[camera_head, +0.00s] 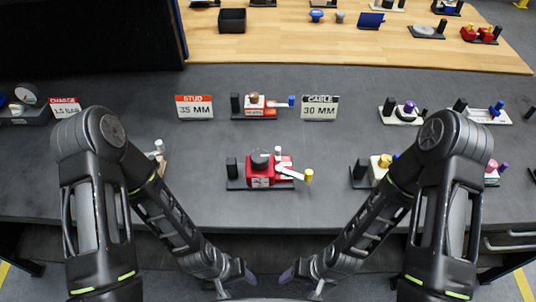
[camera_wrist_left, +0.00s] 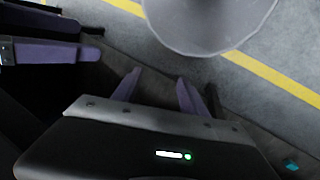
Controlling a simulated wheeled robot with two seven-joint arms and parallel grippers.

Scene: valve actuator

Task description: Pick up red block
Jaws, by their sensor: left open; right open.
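A red block (camera_head: 262,178) with a white-marked front sits on a dark base in the middle of the grey table, in the head view. A dark round knob, a white lever and a yellow knob are on or beside it. A smaller red block (camera_head: 254,113) sits on another base behind it, between two signs. My left gripper (camera_head: 246,280) is below the table's front edge, apart from both blocks. In the left wrist view its purple fingers (camera_wrist_left: 155,92) are spread with nothing between them. My right gripper (camera_head: 292,274) is opposite it, also open and apart from the blocks.
A 35 MM sign (camera_head: 194,107) and a 30 MM sign (camera_head: 320,107) stand behind the nearer red block. A fixture with a yellow knob (camera_head: 385,160) stands to its right. A wooden table (camera_head: 330,45) with several parts lies behind. Grey tabletop around the nearer red block is clear.

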